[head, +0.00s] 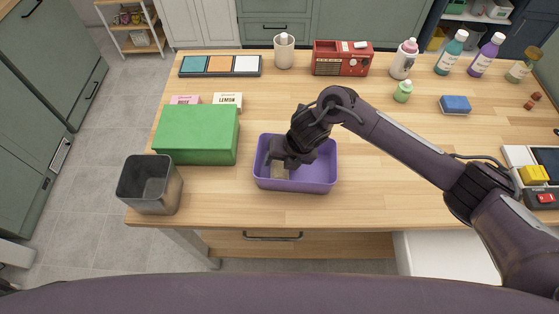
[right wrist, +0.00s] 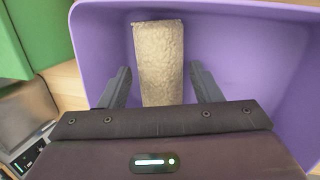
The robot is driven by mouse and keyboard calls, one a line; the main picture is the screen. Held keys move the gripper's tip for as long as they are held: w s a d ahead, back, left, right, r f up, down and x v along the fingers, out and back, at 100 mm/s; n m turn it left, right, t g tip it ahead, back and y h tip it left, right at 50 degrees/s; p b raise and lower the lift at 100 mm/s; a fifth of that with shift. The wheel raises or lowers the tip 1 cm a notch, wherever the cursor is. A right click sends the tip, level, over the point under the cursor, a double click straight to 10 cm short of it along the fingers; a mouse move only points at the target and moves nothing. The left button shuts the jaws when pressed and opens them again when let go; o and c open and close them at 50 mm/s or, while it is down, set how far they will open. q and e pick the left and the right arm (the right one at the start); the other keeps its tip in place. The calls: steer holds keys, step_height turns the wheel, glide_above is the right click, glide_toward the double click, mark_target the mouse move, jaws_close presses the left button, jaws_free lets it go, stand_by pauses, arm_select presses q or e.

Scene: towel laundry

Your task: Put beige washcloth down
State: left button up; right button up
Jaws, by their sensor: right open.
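The beige washcloth (right wrist: 160,62) is a folded or rolled strip lying inside the purple bin (head: 312,186). In the head view, only a small part of the washcloth (head: 279,173) shows below my gripper. My right gripper (right wrist: 160,85) is open, with one finger on each side of the washcloth and a gap visible to both sides in the right wrist view. In the head view my right gripper (head: 279,163) reaches down into the left part of the bin. My left gripper is not in view.
A green box (head: 198,135) stands just left of the bin, with a grey metal container (head: 150,186) at the table's left corner. Wooden tabletop right of the bin (head: 400,195) is clear.

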steer(key=shift+a+f, duration=0.1)
steer(key=shift+f, duration=0.25)
steer(key=shift+s, duration=0.1)
steer(key=shift+c, duration=0.5)
steer(key=c, duration=0.7)
steer(key=shift+o, duration=0.2)
steer(key=shift+r, duration=0.1)
